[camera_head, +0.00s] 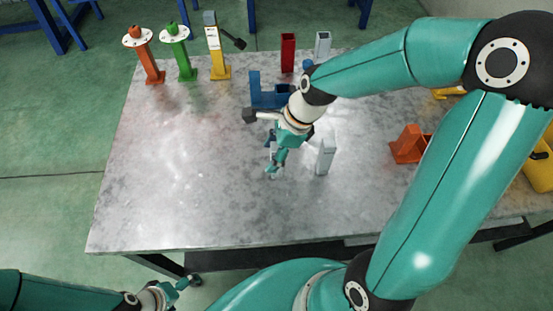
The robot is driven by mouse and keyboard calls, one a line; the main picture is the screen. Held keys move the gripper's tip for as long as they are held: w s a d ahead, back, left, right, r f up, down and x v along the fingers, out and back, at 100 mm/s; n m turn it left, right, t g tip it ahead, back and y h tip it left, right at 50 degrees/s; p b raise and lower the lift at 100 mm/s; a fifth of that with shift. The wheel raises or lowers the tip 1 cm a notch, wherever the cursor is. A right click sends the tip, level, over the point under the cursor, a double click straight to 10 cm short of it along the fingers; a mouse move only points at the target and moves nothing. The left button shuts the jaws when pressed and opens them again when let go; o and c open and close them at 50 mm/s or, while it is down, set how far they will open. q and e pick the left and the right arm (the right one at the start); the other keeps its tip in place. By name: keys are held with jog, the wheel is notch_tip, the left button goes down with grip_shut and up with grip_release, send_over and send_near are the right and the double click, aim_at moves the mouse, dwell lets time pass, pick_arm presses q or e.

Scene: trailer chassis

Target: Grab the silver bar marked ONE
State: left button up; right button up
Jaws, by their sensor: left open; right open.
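A silver bar (325,157) stands upright near the middle of the tabletop. A second silver upright piece (322,44) stands at the back edge. Any marking on either is too small to read, so I cannot tell which is marked ONE. My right gripper (275,163) is open, just left of the nearer silver bar and apart from it. It points down towards the table; whether anything lies between its fingers is hard to see. My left gripper (189,284) is open and low, in front of the table's front edge, away from the bars.
The grey table (150,200) is clear at left and front. Orange (149,60), green (183,55) and yellow (217,55) stands, a red bar (288,53) and a blue holder (264,93) stand behind. An orange holder (407,146) is at right. My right arm hides part of the table.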

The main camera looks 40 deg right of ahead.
grip_shut()
jog(key=shift+r, duration=0.1)
